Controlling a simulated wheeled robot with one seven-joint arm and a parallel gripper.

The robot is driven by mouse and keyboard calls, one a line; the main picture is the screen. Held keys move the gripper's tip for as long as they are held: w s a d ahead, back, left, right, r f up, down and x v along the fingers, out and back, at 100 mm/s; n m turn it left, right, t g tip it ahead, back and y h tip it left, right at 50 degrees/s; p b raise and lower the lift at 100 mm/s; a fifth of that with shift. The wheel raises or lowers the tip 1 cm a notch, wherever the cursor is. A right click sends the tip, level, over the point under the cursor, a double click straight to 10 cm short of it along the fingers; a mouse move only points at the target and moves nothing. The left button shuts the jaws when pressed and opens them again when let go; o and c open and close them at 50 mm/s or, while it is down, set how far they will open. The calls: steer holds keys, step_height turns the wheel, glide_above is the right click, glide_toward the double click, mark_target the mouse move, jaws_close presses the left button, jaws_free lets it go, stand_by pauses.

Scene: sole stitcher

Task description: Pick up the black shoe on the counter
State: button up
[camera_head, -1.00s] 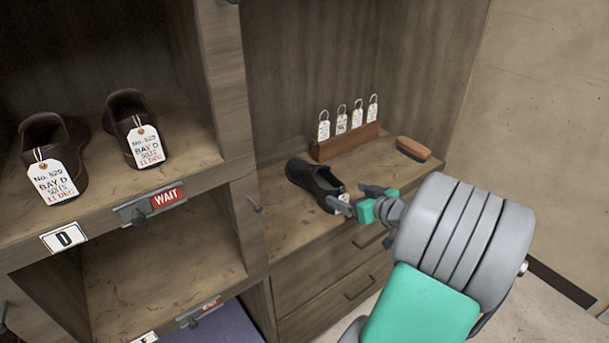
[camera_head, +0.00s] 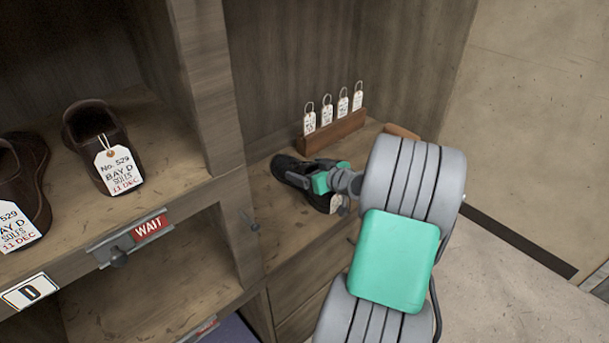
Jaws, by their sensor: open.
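The black shoe (camera_head: 286,164) lies on the wooden counter (camera_head: 262,196), its toe toward the back left. My gripper (camera_head: 304,172) is over the middle of the shoe, at its opening, with the jaws open. The gripper and wrist hide part of the shoe; its heel end shows below the gripper with a pale patch or tag (camera_head: 337,203). Whether the fingers touch the shoe or reach either side of it cannot be told from this view.
A wooden rack with several white tags (camera_head: 334,132) stands behind the shoe. A brush (camera_head: 401,131) lies at the counter's right, partly hidden by my arm. Left is a shelf with two brown tagged shoes (camera_head: 94,131) and a red WAIT sign (camera_head: 150,227). A cabinet wall divides shelf and counter.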

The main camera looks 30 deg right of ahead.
steer(key=shift+w, duration=0.1)
steer(key=shift+c, duration=0.5)
steer(key=shift+d, duration=0.1)
jaws_close()
stand_by(0.3)
